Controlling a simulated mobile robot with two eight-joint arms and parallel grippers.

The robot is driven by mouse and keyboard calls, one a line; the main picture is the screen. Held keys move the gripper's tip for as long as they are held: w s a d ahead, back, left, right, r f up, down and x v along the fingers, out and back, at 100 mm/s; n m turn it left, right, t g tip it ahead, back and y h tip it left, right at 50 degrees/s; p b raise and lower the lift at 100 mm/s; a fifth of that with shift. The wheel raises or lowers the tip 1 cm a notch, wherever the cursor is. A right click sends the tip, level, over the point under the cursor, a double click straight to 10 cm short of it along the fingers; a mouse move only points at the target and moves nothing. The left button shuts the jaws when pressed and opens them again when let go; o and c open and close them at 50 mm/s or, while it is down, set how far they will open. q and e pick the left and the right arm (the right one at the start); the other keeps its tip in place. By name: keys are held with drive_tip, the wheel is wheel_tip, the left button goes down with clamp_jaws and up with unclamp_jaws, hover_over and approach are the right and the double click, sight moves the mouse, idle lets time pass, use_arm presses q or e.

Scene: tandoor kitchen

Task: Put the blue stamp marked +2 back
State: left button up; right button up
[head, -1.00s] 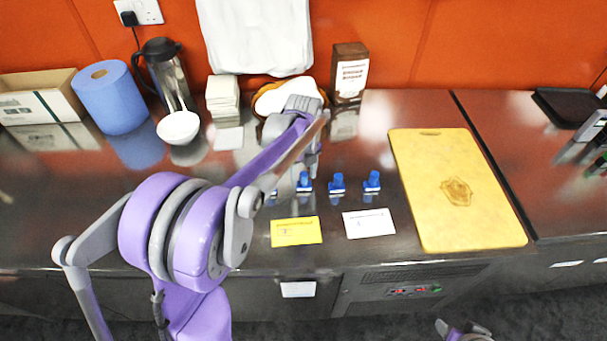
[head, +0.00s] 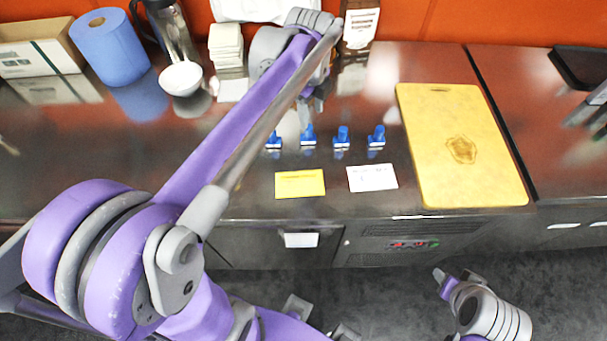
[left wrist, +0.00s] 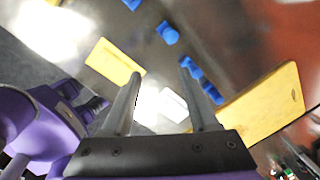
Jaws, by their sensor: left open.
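Several blue stamps stand in a loose row on the dark counter: a far-left one (head: 273,141), a second (head: 308,136), a third (head: 341,138) and a far-right one (head: 376,137). Their markings are too small to read, so I cannot tell which is +2. My left gripper (head: 313,106) is above and behind the row, near the second stamp. In the left wrist view its two fingers (left wrist: 160,73) are apart with nothing between them. Blue stamps also show there, one beyond the fingers (left wrist: 167,33). My right arm shows at lower right, without clear jaws.
A yellow card (head: 300,184) and a white card (head: 372,178) lie in front of the stamps. A yellow cutting board (head: 458,150) is to the right. Counter left of the stamps is mostly clear.

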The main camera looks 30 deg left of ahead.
use_arm(q)
drive_tip(key=s+d+f+n+t, duration=0.1)
drive_tip(key=s+d+f+n, duration=0.1)
drive_tip(key=s+n, duration=0.3)
drive_tip(key=s+d+f+n+t, duration=0.1)
drive_tip(key=s+d+f+n, duration=0.2)
drive_tip(key=s+n, duration=0.3)
drive_tip(key=s+d+f+n+t, duration=0.2)
drive_tip(key=s+f+n, duration=0.2)
drive_tip(key=n, duration=0.3)
drive_tip(key=shift+s+d+f, duration=0.15)
drive_tip(key=shift+s+f, duration=0.1)
drive_tip(key=shift+s, duration=0.45)
drive_tip(key=shift+s+d+f+n, duration=0.1)
drive_tip(key=shift+s+f+n, duration=0.15)
drive_tip(key=shift+n, duration=0.35)
